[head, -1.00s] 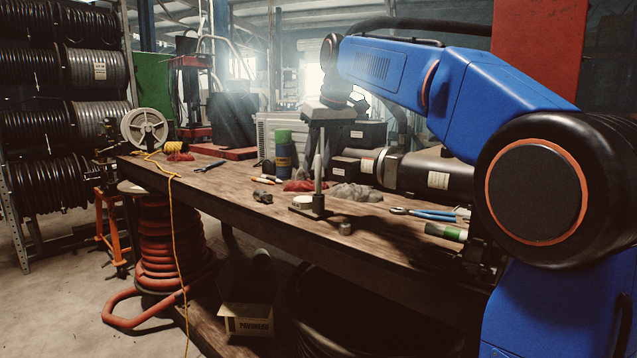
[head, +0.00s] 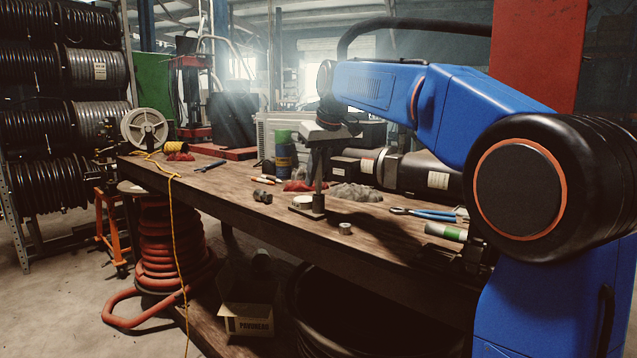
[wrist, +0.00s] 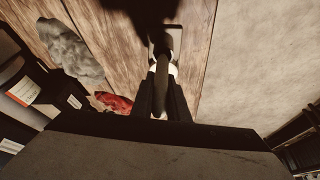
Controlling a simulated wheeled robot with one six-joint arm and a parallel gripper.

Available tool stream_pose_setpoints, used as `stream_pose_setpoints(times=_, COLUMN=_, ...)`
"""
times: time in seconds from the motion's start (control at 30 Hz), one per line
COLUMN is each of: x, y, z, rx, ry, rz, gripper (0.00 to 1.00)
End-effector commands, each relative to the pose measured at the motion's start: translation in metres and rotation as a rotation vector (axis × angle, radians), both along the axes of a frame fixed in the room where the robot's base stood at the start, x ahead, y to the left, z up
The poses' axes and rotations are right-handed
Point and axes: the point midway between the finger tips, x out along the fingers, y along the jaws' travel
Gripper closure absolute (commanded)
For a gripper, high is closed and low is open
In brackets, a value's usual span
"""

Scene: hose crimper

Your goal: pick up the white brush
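My gripper (head: 318,208) points straight down over the workbench (head: 240,205), its fingertips low over the wood. In the wrist view its two dark fingers (wrist: 164,80) stand apart, with a narrow dark grey thing between them and white patches at either side. A pale round piece (head: 302,202) lies on the bench just left of the fingertips in the head view. I cannot tell whether these white parts belong to the white brush, as the fingers cover much of it. No grip on anything is visible.
A grey crumpled rag (head: 356,192) and a red rag (head: 298,186) lie behind. A small metal cylinder (head: 345,228) is near the front edge. Blue-handled pliers (head: 425,213) and a green-and-white cylinder (head: 446,232) lie to the right. A dark machine (head: 420,172) stands at the back.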

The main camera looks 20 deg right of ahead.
Motion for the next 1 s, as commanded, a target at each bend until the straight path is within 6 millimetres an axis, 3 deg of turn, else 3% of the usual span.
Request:
stream_pose_setpoints(times=0.37, x=0.000, y=0.000, z=0.004, rx=0.000, ry=-0.001, rz=0.000, gripper=1.00)
stream_pose_setpoints(times=0.8, x=0.001, y=0.000, z=0.074, rx=0.000, ry=-0.002, rz=0.000, gripper=1.00)
stream_pose_setpoints(times=1.0, x=0.003, y=0.001, z=0.095, rx=0.000, ry=0.000, rz=0.000, gripper=1.00)
